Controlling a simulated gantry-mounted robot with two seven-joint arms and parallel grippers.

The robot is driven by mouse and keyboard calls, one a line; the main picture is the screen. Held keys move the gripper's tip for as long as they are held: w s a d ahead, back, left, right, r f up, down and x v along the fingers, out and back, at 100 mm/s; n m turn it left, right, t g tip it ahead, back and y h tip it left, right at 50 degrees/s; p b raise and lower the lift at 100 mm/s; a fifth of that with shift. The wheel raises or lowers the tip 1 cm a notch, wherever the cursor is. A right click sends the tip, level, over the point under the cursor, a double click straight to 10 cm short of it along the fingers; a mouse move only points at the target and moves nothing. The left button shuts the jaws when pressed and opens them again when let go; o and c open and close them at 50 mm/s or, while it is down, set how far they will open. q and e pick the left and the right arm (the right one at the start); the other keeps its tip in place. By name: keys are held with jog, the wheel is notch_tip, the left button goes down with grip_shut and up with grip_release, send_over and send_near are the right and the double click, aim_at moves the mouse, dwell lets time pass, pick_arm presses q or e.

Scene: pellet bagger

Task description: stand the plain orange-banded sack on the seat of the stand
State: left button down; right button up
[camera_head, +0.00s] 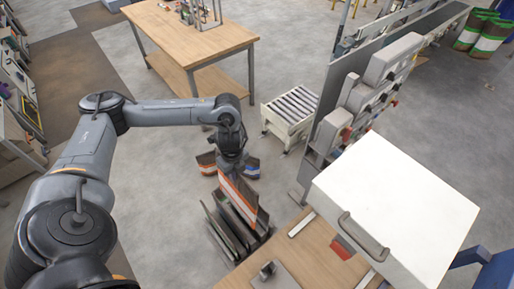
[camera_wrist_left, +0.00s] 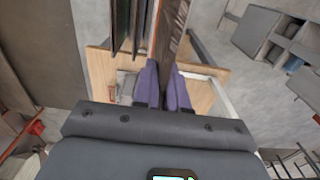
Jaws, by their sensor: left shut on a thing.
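My left gripper (camera_head: 232,162) points down in the head view and is shut on the top of a sack with orange and white bands (camera_head: 240,195). The sack hangs below it, slightly tilted. In the left wrist view the purple fingers (camera_wrist_left: 165,88) pinch a thin brown edge of the sack (camera_wrist_left: 172,35). Dark upright panels (camera_head: 222,232) stand just below and left of the sack; they also show in the left wrist view (camera_wrist_left: 122,28). I cannot tell which part is the stand's seat, or whether the sack touches the panels. My right gripper is not in view.
Other banded sacks, one orange (camera_head: 206,162) and one blue (camera_head: 251,168), show behind the gripper. A wooden bench (camera_head: 318,262) and a large white box (camera_head: 395,205) with a handle are at right. A roller conveyor (camera_head: 292,108) stands behind. Open floor lies between them and the wooden table (camera_head: 185,40).

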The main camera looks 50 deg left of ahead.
aim_at(237, 184)
pick_arm(q)
jog(key=shift+r, duration=0.4)
jog(key=shift+f, duration=0.2)
jog(key=shift+f+b, duration=0.4)
jog(key=shift+f, duration=0.25)
notch_tip(237, 184, down, 7)
jog(key=b, duration=0.3)
jog(key=shift+d+r, duration=0.1)
notch_tip(237, 184, down, 8)
jog(key=shift+b, duration=0.3)
jog(key=shift+r, duration=0.1)
jog(key=shift+w+r, duration=0.1)
